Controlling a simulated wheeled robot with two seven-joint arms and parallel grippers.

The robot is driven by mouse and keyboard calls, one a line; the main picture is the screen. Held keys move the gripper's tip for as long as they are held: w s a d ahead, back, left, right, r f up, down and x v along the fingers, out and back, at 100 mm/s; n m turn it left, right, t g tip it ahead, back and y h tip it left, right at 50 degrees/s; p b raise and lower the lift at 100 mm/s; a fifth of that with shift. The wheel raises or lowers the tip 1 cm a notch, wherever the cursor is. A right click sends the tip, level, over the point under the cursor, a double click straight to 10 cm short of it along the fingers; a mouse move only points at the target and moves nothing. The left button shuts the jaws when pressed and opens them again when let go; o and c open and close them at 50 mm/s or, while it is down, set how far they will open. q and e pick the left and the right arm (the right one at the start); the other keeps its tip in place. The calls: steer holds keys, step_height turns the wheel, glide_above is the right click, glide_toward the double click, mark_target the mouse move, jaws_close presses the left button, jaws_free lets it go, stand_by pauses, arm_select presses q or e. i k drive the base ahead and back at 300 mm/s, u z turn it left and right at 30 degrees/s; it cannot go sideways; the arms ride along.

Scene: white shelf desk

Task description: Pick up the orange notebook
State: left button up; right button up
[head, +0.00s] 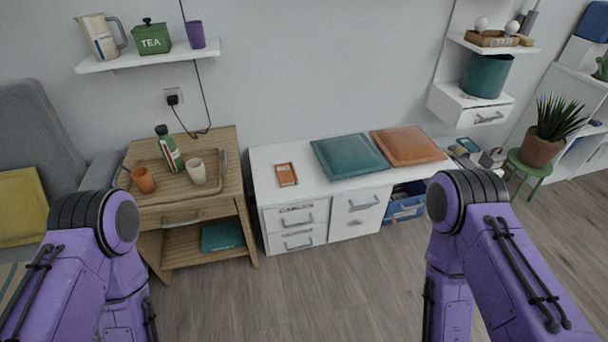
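Two flat orange things lie on the white desk (262,196). One is a small orange item (287,175), like a notebook with a paler patch on it, near the desk's left end. The other is a large orange square (409,145) at the right end; I cannot tell if it is a cushion or a notebook. A large teal square (349,156) lies left of the large one, close beside it. My purple arms show at the lower left and lower right, but neither gripper is in view. Nothing covers either orange thing.
A wooden cabinet left of the desk holds a tray (144,198) with a green bottle (169,150), an orange cup (143,180) and a pale cup (197,172). A plant (554,131) on a green stool stands right. The floor before the desk is clear.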

mark_target(286, 172)
steer(key=z, duration=0.4)
steer(key=i, duration=0.35)
steer(key=z, duration=0.7)
steer(key=i, duration=1.6)
steer(key=u, duration=0.95)
